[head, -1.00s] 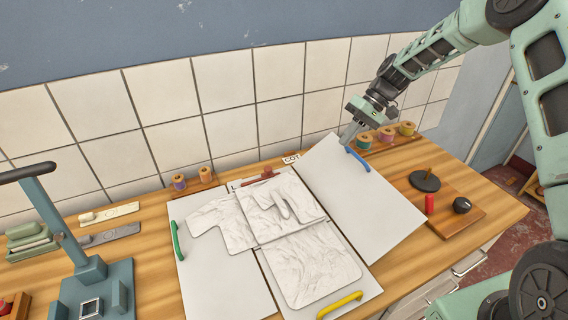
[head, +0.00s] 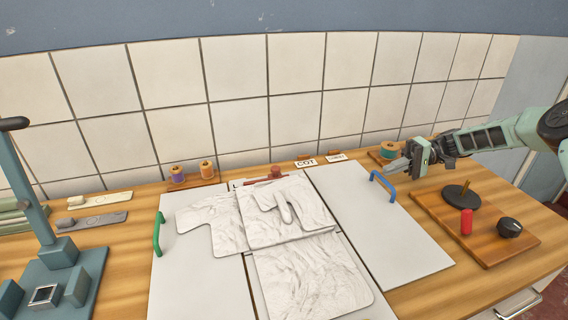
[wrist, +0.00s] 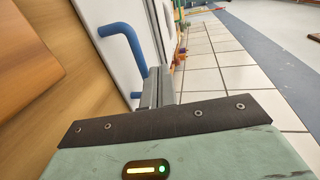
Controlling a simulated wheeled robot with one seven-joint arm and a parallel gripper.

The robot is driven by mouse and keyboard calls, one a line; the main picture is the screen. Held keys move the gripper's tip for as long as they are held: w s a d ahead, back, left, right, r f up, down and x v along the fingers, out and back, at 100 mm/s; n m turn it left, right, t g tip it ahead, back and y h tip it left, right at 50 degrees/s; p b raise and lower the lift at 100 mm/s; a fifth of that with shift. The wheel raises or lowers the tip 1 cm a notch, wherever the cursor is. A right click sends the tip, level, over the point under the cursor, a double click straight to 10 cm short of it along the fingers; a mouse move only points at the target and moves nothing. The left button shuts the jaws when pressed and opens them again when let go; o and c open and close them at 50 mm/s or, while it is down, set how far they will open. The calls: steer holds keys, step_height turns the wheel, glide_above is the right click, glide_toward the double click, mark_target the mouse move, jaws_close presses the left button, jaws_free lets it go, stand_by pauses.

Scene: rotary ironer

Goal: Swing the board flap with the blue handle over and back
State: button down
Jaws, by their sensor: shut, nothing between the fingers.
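The board flap with the blue handle (head: 385,225) is a pale grey panel lying flat on the right side of the folding board. Its blue handle (head: 384,183) stands up near the flap's far edge. The handle also shows at the upper left in the wrist view (wrist: 126,42). My gripper (head: 392,166) is just right of and behind the handle; its fingers are shut and empty. In the wrist view the fingers (wrist: 155,88) are beside the handle; contact cannot be told. A white garment (head: 275,212) lies on the board, partly folded onto itself.
The left flap (head: 195,285) has a green handle (head: 159,233). At the right, a wooden base (head: 478,232) carries a red cylinder (head: 466,221) and a black knob (head: 510,228). A blue-grey stand (head: 65,265) is at the left.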

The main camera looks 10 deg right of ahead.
steer(key=shift+d+f+b, duration=0.15)
steer(key=shift+f+b, duration=0.2)
steer(key=shift+f, duration=0.2)
stand_by(0.4)
